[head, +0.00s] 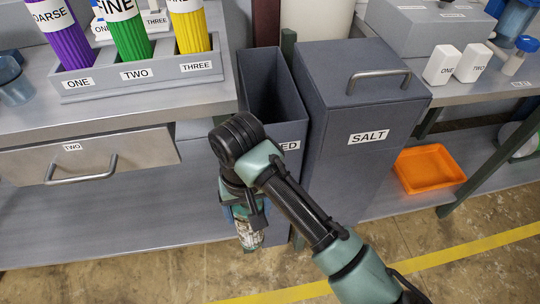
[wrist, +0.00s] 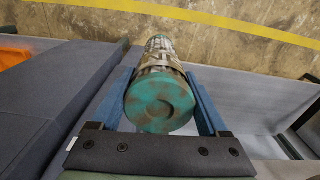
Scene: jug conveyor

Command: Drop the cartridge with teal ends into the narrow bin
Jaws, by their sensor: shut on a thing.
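The cartridge with teal ends (wrist: 160,102) is between the fingers of my gripper (wrist: 165,115) in the wrist view. One teal end faces the camera, and its brown and grey body reaches away toward the floor. In the head view my gripper (head: 244,205) hangs in front of the narrow bin and holds the cartridge (head: 250,236) roughly upright. The narrow bin (head: 290,105) is grey, tall and open at the top. Its label is partly hidden by my arm, with "ED" showing. The cartridge is outside the bin, in front of it and below its rim.
A wide lidded grey bin labelled SALT (head: 350,150) stands right of the narrow bin. On the left are a workbench (head: 200,98) with coloured tubes in a rack (head: 140,74) and a drawer (head: 90,155). An orange tray (head: 428,168) sits on the lower right shelf.

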